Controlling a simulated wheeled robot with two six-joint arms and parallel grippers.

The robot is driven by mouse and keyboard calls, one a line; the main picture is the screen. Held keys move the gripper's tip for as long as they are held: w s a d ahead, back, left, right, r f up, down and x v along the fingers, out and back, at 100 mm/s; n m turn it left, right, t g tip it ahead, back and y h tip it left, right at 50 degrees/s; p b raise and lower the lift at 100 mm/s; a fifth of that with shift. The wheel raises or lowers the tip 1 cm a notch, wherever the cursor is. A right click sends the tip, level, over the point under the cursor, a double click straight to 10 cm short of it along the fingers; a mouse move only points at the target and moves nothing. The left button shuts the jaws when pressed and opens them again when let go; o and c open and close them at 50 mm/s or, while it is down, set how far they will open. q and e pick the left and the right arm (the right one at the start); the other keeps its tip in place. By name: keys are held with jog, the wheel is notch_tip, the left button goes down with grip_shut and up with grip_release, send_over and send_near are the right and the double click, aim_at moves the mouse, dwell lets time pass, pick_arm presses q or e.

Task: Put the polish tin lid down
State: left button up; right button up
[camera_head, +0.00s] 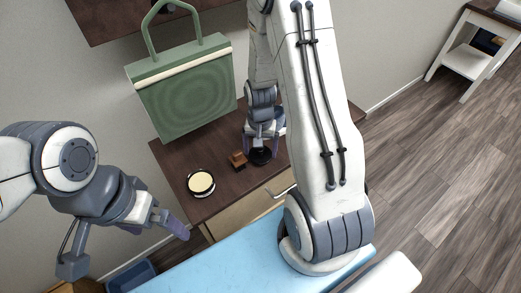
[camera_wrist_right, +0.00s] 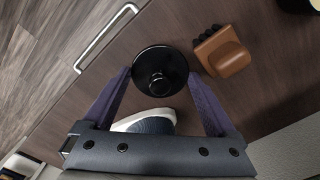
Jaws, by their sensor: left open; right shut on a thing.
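The polish tin lid (camera_wrist_right: 160,62) is a round black disc with a knob. My right gripper (camera_wrist_right: 160,80) is shut on it, one purple finger on each side. In the head view the lid (camera_head: 260,157) shows below my right gripper (camera_head: 265,145), over the dark cabinet top (camera_head: 222,157). I cannot tell whether it touches the wood. The open polish tin (camera_head: 201,184), black-rimmed with cream polish, stands apart at the front left of the top. My left gripper (camera_head: 158,225) is open and empty, left of and below the cabinet front.
A wooden brush (camera_wrist_right: 226,56) with black bristles lies close beside the lid. A grey-blue shoe with a white sole (camera_wrist_right: 146,121) shows between my right fingers. A green bag (camera_head: 185,90) stands at the back left. Bare wood lies between brush and tin.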

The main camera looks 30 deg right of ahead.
jog(key=shift+f, duration=0.6)
jog(key=shift+f, duration=0.2)
jog(key=o, duration=1)
jog(key=shift+r, duration=0.1)
